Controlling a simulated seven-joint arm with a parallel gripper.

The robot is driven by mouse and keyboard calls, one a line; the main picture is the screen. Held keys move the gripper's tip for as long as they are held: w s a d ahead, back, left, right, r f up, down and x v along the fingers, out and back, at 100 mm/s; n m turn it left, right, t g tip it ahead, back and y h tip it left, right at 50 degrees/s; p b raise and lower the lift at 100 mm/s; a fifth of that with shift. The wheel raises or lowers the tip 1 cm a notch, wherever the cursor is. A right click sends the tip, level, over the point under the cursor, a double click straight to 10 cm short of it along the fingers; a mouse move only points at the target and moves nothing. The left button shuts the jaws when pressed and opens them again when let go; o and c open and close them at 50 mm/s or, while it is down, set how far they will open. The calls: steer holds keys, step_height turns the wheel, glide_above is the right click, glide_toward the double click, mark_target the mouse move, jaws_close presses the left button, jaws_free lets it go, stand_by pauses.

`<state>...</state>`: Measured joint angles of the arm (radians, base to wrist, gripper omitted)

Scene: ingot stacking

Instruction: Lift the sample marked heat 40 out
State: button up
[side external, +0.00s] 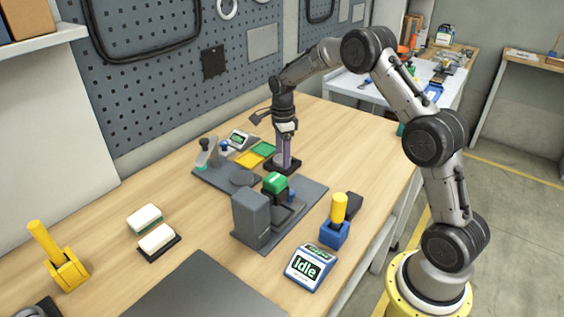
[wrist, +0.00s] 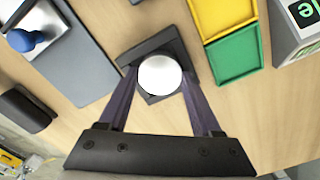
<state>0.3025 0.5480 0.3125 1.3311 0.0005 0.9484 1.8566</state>
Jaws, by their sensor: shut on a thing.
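In the wrist view a round, shiny silver-white sample (wrist: 160,75) sits between my two fingertips, above a dark square holder (wrist: 170,42). No heat mark on it can be read. My gripper (wrist: 159,78) points down and is shut on this piece. In the side view my gripper (side external: 284,164) is low over the dark holder (side external: 293,170), near the yellow and green trays. The sample is hidden there by the fingers. I cannot tell whether it still touches the holder.
A yellow tray (side external: 248,160) and green tray (side external: 264,149) lie left of the holder. A grey machine (side external: 252,218) with a green block (side external: 275,182) stands in front. A blue stand (side external: 334,236) and an "Idle" display (side external: 310,267) are front right. Bare table lies behind and right.

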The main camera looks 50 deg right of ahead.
steer(key=shift+f, duration=0.15)
steer(key=shift+c, duration=0.6)
